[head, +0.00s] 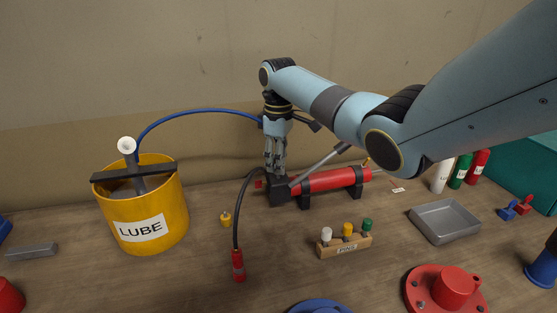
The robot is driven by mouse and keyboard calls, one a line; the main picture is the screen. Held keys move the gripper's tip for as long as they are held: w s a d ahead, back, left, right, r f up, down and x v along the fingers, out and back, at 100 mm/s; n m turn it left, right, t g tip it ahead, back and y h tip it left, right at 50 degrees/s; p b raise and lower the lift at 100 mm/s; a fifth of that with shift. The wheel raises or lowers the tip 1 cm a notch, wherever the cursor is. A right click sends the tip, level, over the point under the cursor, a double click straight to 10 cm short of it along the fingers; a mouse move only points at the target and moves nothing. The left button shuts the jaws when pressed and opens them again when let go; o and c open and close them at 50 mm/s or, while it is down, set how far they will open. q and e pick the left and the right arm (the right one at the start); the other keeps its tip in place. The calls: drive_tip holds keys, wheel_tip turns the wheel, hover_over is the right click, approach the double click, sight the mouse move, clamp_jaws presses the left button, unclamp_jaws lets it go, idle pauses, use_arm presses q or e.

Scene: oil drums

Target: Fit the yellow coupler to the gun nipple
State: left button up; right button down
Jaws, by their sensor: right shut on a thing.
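My right gripper (276,168) points down just above the black head (280,192) of the red grease gun (322,181). It is shut at the end of the blue hose (190,112), which arches through the air from the yellow LUBE drum (157,205) and passes behind the gripper. The fingers hide the hose end, so I cannot make out a yellow coupler there or whether it touches the gun. The gun nipple is not clear either. A small yellow fitting (226,220) stands on the table left of the gun. My left gripper is not in view.
The gun lies on black cradles. Its black hose (240,205) ends in a red piece (238,265). A wooden rack (345,247) holds white, yellow and green knobs. A grey tray (444,220) is right; red (445,290) and blue (320,306) flanged parts are at the front.

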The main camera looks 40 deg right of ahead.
drive_tip(key=shift+f, duration=0.7)
drive_tip(key=c, duration=1.1)
unclamp_jaws()
drive_tip(key=shift+o, duration=0.2)
wheel_tip(320, 180, up, 12)
drive_tip(key=shift+r, duration=0.1)
